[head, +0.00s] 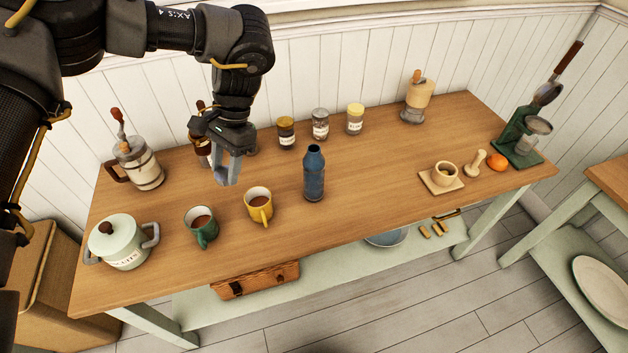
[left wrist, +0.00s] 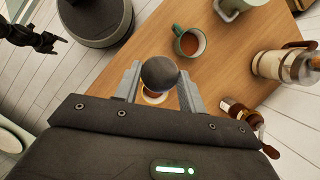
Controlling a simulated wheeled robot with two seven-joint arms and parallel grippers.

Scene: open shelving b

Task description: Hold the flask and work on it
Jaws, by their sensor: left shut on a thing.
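The flask (head: 314,176), a blue bottle with a narrow neck, stands upright on the wooden table (head: 370,200); no cap shows on it. My left gripper (head: 228,172) is above the table, to the left of the flask and apart from it. In the left wrist view its fingers are shut on a dark rounded cap (left wrist: 159,73); in the head view the cap is hard to make out. My right gripper (left wrist: 48,42) shows small and dark at the upper left of the left wrist view, over the floor; its jaw opening is unclear.
Several jars (head: 320,124) stand behind. The table right of the flask is clear up to a wooden cup (head: 444,172).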

